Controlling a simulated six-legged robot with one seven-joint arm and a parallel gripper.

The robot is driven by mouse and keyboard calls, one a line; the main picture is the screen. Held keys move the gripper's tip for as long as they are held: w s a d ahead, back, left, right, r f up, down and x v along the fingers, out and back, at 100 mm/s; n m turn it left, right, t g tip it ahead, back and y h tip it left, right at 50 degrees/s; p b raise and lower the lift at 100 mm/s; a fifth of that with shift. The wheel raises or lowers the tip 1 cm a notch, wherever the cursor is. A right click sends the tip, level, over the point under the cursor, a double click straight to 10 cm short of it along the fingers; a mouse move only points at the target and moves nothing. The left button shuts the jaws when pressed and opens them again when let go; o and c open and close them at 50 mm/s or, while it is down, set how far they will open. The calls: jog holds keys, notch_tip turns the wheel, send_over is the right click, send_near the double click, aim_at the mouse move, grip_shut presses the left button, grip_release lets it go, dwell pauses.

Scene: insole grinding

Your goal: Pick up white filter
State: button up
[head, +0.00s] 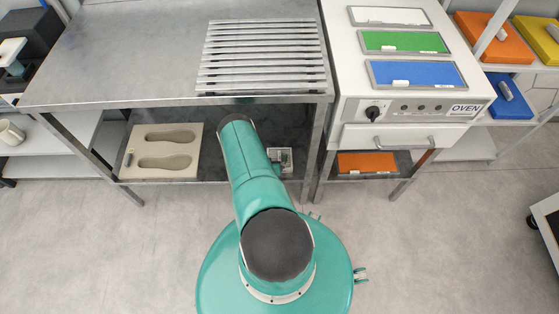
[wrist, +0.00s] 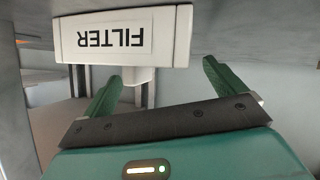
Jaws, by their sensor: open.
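My gripper (wrist: 161,72) is open, with one green finger on either side of the space at the neck. The neck lies nearer the left finger. I cannot tell whether a finger touches it. In the head view my gripper is hidden beyond my arm, and I cannot make out the filter for sure.
A steel table (head: 130,50) carries a slatted rack (head: 262,58). An insole mould (head: 160,152) lies on its lower shelf, near a small metal box (head: 280,160). The oven (head: 410,105) stands right, with white, green and blue panels on top. Open floor lies in front.

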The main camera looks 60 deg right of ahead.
jog(key=c, duration=1.1)
jog(key=shift+r, duration=0.1)
